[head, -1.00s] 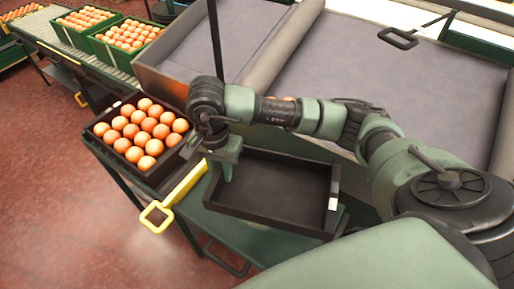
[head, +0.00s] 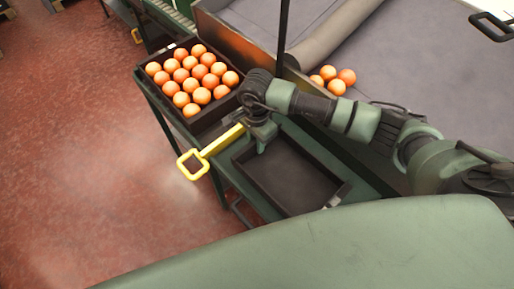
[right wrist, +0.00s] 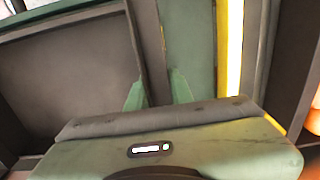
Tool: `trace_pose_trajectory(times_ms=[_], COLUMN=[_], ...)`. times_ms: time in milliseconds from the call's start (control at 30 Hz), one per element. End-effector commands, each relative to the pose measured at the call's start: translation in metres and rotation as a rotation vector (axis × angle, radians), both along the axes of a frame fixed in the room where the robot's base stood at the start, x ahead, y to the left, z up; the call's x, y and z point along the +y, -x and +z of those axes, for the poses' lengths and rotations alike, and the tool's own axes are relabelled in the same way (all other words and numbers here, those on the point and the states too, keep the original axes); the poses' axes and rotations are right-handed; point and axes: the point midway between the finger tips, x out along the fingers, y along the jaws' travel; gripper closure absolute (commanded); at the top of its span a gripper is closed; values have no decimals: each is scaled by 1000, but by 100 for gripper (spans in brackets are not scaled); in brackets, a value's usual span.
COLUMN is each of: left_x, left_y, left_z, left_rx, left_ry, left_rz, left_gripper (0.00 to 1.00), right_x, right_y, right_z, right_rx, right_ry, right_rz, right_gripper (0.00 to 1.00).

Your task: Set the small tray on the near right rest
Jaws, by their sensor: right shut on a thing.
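The small tray (head: 290,178) is dark, shallow and empty. In the head view it lies level on or just above the green rest (head: 312,139) at the near right; I cannot tell whether a gap is left under it. My right gripper (head: 262,146) points down at the tray's left wall and is shut on it. In the right wrist view the gripper's fingers (right wrist: 158,90) straddle the tray's wall (right wrist: 149,40), with the tray's inside (right wrist: 68,72) to the left. My left gripper is not in view.
Behind is a large grey-lined bin (head: 375,60) with a few loose oranges (head: 332,80). Red floor (head: 80,150) is open at left.

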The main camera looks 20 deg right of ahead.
Motion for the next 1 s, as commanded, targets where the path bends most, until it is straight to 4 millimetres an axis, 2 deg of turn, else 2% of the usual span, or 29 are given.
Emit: trace_pose_trajectory(times_ms=[100, 333, 733, 767, 833, 1000], left_x=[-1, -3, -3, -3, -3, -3], left_y=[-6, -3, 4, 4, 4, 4], left_z=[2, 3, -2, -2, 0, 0], left_rx=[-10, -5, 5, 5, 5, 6], left_ry=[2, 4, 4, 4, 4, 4], left_rz=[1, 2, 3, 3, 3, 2], left_gripper=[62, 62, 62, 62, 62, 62], right_x=[0, 0, 0, 0, 0, 0], right_y=[0, 1, 0, 0, 0, 0], right_z=[-10, -42, -49, -49, -48, -48], right_rx=[2, 2, -1, -1, -1, -1], right_ry=[1, 1, 1, 1, 1, 1], right_rz=[-1, -1, 0, 0, 0, 0], right_gripper=[100, 100, 100, 76, 57, 57])
